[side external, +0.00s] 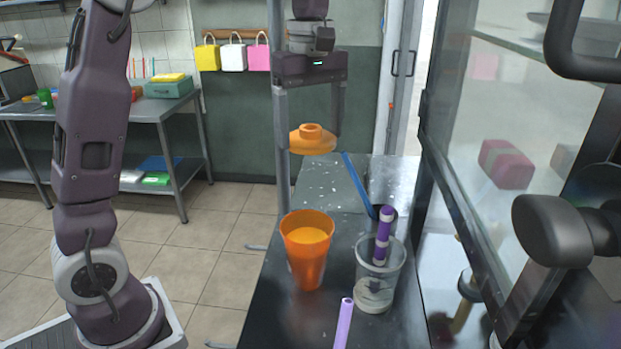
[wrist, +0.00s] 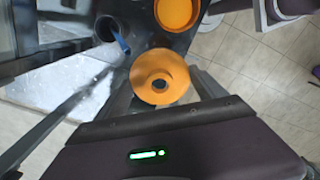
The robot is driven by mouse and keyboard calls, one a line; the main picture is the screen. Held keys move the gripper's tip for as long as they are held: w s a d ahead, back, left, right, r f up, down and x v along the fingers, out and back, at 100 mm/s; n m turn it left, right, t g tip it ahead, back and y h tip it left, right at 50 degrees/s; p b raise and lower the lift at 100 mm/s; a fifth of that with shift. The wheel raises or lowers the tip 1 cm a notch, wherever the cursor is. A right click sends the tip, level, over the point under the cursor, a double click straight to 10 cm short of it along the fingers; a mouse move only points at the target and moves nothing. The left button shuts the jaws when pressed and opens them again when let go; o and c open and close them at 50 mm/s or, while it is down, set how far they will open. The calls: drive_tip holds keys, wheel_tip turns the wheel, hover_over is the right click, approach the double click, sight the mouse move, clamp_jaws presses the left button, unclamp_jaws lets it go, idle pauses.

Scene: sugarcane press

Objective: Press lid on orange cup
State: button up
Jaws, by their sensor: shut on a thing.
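The orange cup (side external: 306,262) stands upright and open on the dark counter, with lighter orange contents inside. It also shows at the top of the wrist view (wrist: 176,12). My gripper (side external: 312,140) is shut on the orange lid (side external: 312,139), which has a raised round knob. The lid is in the air above and behind the cup in the side view, apart from it. In the wrist view the lid (wrist: 160,78) sits between the fingers, with a dark hole in its middle, and the cup is beyond it.
A clear cup (side external: 378,275) with a purple striped stick (side external: 383,235) stands right of the orange cup. A purple tube (side external: 343,322) is at the counter's (side external: 275,310) front. A glass-sided machine (side external: 500,150) rises at right. A blue strip (side external: 358,182) lies behind the cups.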

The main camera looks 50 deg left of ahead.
wheel_tip(320, 180, up, 5)
drive_tip(key=s+d+f, duration=0.3)
drive_tip(key=d+f, duration=0.1)
drive_tip(key=f, duration=0.2)
drive_tip(key=s+d+f+n, duration=0.1)
drive_tip(key=s+d+f, duration=0.3)
drive_tip(key=f, duration=0.3)
drive_tip(key=shift+s+f, duration=0.15)
drive_tip(key=shift+f, duration=0.15)
drive_tip(key=shift+d+f, duration=0.1)
drive_tip(key=shift+f, duration=0.05)
idle(1.3)
drive_tip(key=o, duration=1.3)
drive_tip(key=shift+c, duration=0.2)
wheel_tip(320, 180, up, 7)
